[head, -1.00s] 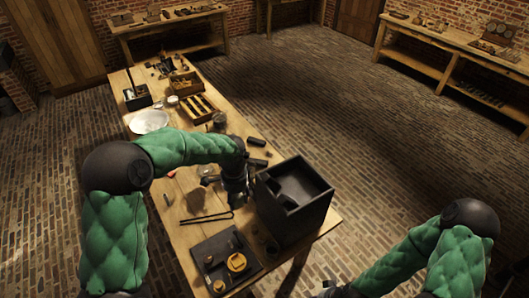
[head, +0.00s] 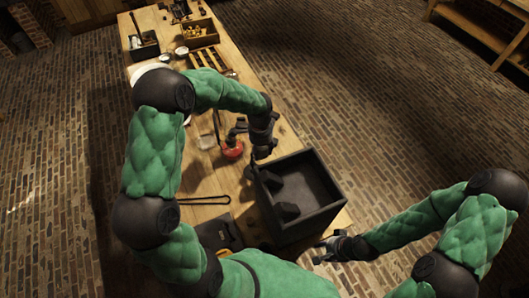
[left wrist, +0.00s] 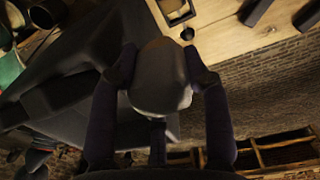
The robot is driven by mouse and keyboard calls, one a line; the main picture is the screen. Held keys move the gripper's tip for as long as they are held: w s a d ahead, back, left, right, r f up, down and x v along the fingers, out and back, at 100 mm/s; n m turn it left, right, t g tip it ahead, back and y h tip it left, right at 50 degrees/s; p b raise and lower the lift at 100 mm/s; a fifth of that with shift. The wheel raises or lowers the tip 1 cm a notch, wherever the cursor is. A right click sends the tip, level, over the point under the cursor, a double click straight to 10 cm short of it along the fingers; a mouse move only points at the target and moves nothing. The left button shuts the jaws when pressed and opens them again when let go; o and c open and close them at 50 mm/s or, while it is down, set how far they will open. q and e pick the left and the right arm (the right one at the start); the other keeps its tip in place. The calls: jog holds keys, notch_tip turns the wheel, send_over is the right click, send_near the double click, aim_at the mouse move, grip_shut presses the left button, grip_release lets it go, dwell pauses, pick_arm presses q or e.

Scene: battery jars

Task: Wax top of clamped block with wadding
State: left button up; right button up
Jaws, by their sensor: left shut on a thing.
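A pale grey, rounded wad (left wrist: 160,78), apparently the wadding, sits between the two fingers of my left gripper (left wrist: 160,85) in the left wrist view. The gripper is shut on it. In the head view my left gripper (head: 251,168) hangs at the left edge of a large dark open box (head: 325,208); the wad is hard to make out there. A red rounded thing (head: 232,151) beside a dark clamp-like fitting (head: 238,131) is just left of my left wrist. I cannot identify the clamped block for certain. My right gripper (head: 326,251) is low, right of the table, its fingers unclear.
The dark box holds dark blocks (head: 286,211). A dark tray (head: 215,234) at the table's near end is partly hidden by my arm. Black tongs (head: 205,200) lie behind it. Wooden trays (head: 210,60) and small jars stand at the far end.

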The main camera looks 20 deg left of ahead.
aim_at(262, 158)
pick_arm(q)
notch_tip(262, 158, down, 4)
jog(key=shift+w+f+b, duration=0.1)
jog(key=shift+b, duration=0.4)
jog(key=shift+w+f, duration=0.15)
jog(key=shift+f, duration=0.05)
jog(key=shift+s+f+b, duration=0.25)
jog(key=shift+f+b, duration=0.5)
jog(key=shift+f, duration=0.1)
notch_tip(262, 158, down, 3)
jog(key=shift+w+r+b, duration=0.1)
jog(key=shift+r+b, duration=0.05)
jog(key=shift+b, duration=0.65)
